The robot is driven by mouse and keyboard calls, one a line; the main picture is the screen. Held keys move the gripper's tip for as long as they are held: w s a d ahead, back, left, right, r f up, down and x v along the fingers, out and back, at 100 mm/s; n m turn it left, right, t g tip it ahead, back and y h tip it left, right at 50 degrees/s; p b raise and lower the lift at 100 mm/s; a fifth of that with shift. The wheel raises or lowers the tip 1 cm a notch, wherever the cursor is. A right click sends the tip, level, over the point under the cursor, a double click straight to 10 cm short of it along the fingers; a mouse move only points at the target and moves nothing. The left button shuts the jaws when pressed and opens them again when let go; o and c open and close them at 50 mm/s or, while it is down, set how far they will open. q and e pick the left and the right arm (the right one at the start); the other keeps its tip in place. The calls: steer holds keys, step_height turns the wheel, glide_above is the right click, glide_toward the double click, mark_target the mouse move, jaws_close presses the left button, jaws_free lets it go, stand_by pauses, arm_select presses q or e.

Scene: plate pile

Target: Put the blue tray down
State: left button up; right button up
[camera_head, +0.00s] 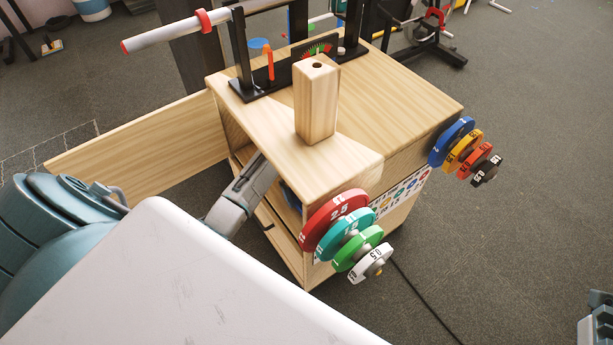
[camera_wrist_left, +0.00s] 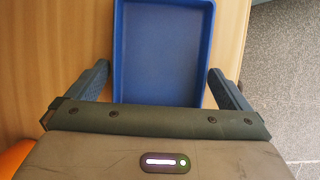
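The blue tray (camera_wrist_left: 163,50) lies on a wooden surface in the left wrist view, its near end hidden by my gripper. My left gripper (camera_wrist_left: 160,72) has its fingers spread wide, one along each side of the tray; I see no clear grip on it. In the head view my left arm reaches into the open side of the wooden cabinet (camera_head: 349,150), and its fingertips are hidden inside. A small dark blue patch (camera_head: 290,196) shows in the opening, perhaps the tray. Part of my right gripper or wrist shows at the lower right edge; its fingers cannot be made out.
The cabinet's door (camera_head: 140,140) stands open to the left. A wooden post (camera_head: 317,105) stands on the cabinet top by a black rack. Coloured weight plates (camera_head: 335,218) hang at the front corner, and more plates (camera_head: 452,142) at the right. Grey floor lies open at the right.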

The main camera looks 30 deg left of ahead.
arm_select(q)
steer(key=shift+p+v, duration=0.65)
steer(key=shift+v, duration=0.45)
steer(key=w+a, duration=0.1)
steer(key=a, duration=0.2)
steer(key=w+a, duration=0.2)
steer(key=a, duration=0.2)
steer(key=w+a, duration=0.1)
steer(key=a, duration=0.3)
steer(key=shift+w+f, duration=0.25)
steer(key=shift+f, duration=0.1)
